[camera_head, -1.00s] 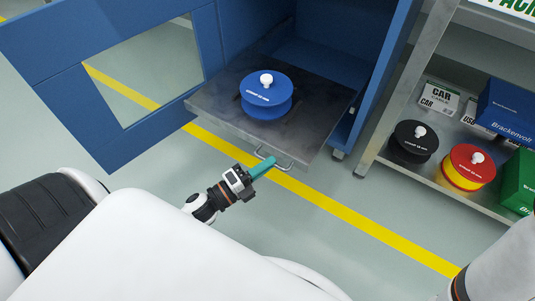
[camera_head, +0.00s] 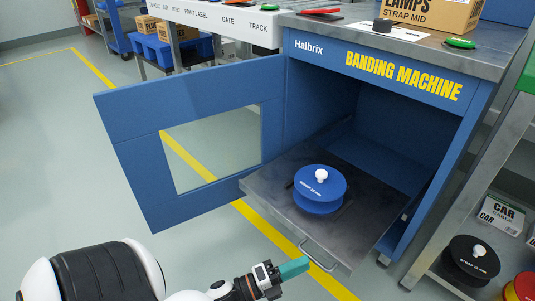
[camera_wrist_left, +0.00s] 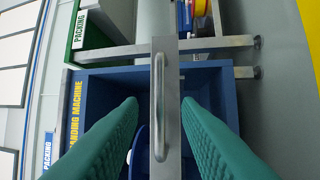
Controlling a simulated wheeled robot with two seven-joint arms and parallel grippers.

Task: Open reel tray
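The reel tray (camera_head: 265,185) is a grey metal plate pulled out of the open blue banding machine (camera_head: 300,110). A blue reel (camera_head: 320,190) with a white knob sits on it. The tray's wire handle (camera_head: 322,266) is on its front edge. My left gripper (camera_head: 300,266) is close to the handle, its teal fingers pointing at it. In the left wrist view, the fingers (camera_wrist_left: 160,130) are spread, with the handle (camera_wrist_left: 158,105) between them in the picture and clear space on both sides. The reel is mostly hidden there. My right gripper is not in view.
The machine's windowed door (camera_head: 195,135) stands swung open to the left. A metal shelf (camera_head: 440,285) with a black reel (camera_head: 470,260) and a red reel (camera_head: 522,287) stands at right. Floor in front of the machine is clear.

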